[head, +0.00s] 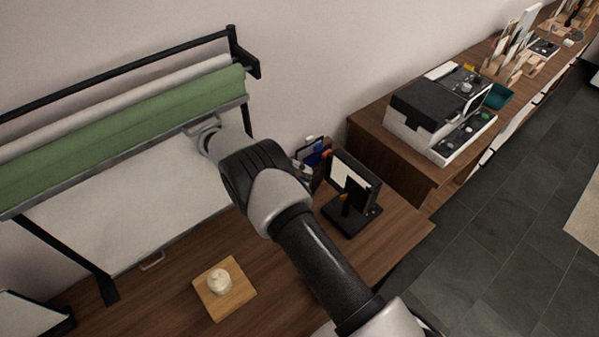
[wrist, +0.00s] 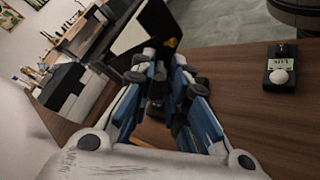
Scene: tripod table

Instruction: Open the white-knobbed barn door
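A small black lamp-like fixture (head: 352,184) with dark flaps and a pale panel stands on a black base at the table's right part. It also shows in the wrist view (wrist: 140,32), just beyond my fingers, with an orange knob (wrist: 171,43) at its edge. I cannot make out a white knob on a flap; it may be hidden by my fingers. My gripper (wrist: 170,66) has its blue-padded fingers apart, with no held thing visible between them. In the head view, blue and dark parts left of the fixture look like my fingers, partly covered by my arm.
On the wooden table (head: 160,290) lies a square board (head: 238,304) with a white round piece (head: 219,280). A black meter with a white dome (wrist: 281,78) lies at the right in the wrist view. A green backdrop roll (head: 120,125) stands behind; a side cabinet (head: 400,150) stands right.

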